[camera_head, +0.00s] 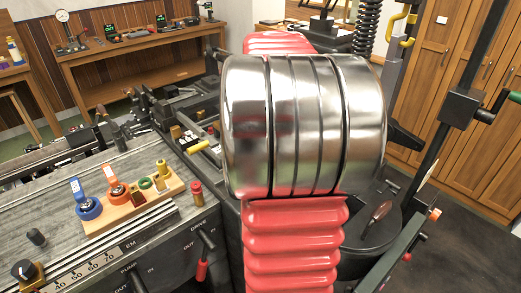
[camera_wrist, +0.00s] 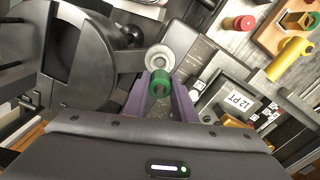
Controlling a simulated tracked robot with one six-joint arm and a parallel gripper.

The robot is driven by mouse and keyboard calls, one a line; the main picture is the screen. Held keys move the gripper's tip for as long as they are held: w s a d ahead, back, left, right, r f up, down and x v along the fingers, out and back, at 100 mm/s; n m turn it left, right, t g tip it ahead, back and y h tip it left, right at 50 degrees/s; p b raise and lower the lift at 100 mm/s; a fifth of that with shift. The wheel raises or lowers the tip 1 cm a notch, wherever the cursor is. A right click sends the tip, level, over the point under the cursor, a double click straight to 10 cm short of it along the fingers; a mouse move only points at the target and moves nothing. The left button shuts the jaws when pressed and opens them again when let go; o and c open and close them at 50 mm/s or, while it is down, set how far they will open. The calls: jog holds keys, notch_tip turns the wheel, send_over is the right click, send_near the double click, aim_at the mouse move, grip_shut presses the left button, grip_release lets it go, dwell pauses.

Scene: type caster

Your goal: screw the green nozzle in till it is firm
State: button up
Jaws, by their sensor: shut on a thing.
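The green nozzle (camera_wrist: 161,84) is a short ring-like piece with a dark hole. It shows in the wrist view between the tips of two purple fingers. My gripper (camera_wrist: 160,90) is shut on it. Just beyond it is a round pale metal seat (camera_wrist: 160,58) with a central hole, at the end of a grey arm. The nozzle overlaps the lower edge of the seat in the picture; I cannot tell whether it is in the seat or in front of it. In the head view my arm's shiny and red links hide my gripper, the nozzle and the seat.
A large dark round pot (camera_wrist: 85,55) is close on the left in the wrist view. A "12 PT" plate (camera_wrist: 238,102) and a yellow handle (camera_wrist: 290,60) are at the right. In the head view a wooden block (camera_head: 135,205) with several parts sits on the grey bench.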

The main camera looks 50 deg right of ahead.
jog(key=shift+f, duration=2.9)
jog(key=shift+f, duration=1.05)
jog(key=o, duration=1.2)
jog(key=shift+c, duration=0.2)
notch_tip(320, 180, up, 14)
jog(key=shift+f, duration=0.2)
